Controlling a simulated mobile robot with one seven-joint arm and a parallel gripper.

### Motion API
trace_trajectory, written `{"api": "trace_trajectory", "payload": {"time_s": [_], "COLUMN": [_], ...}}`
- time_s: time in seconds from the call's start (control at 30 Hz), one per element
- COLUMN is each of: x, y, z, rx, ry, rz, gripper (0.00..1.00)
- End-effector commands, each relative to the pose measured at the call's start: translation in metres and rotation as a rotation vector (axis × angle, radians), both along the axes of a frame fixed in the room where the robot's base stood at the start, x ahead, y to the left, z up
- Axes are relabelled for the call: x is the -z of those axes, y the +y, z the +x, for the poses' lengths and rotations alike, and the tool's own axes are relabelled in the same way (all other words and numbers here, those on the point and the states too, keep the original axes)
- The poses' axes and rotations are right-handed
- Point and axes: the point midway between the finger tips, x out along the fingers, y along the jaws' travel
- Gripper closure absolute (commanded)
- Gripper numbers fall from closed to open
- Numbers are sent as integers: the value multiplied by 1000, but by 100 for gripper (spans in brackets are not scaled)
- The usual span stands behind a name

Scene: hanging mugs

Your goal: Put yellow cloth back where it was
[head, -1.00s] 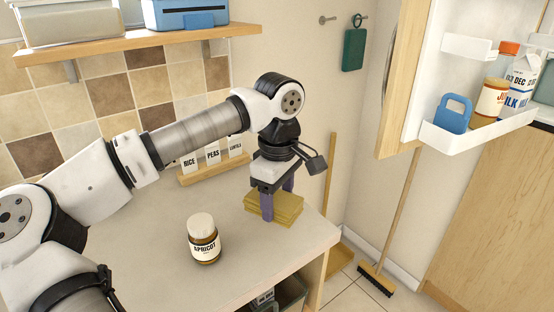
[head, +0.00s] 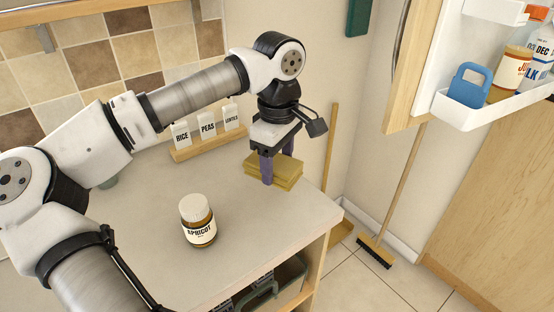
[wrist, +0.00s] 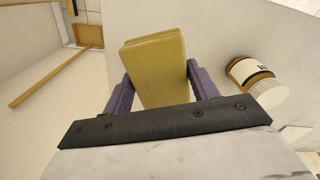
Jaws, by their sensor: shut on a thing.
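The yellow cloth (head: 286,176) is a folded stack at the right end of the counter in the head view. My gripper (head: 275,170) reaches down over it, with its purple fingers at the cloth. In the wrist view the cloth (wrist: 158,70) lies between the two purple fingers (wrist: 160,85), and the gripper is shut on it. The cloth looks to be at or just above the counter top; I cannot tell whether it touches.
An apricot jar (head: 198,221) stands on the counter (head: 150,200) in front of the gripper. A rack with rice, peas and lentils packets (head: 208,128) is behind. The open fridge door (head: 440,90) holds a blue item (head: 468,86). A broom (head: 376,250) leans at right.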

Motion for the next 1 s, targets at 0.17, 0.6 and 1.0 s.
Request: {"api": "trace_trajectory", "payload": {"time_s": [0.17,0.6,1.0], "x": [19,63,74], "y": [0,0,0], "z": [0,0,0], "rx": [0,0,0], "ry": [1,0,0], "rz": [0,0,0], "gripper": [64,64,64]}}
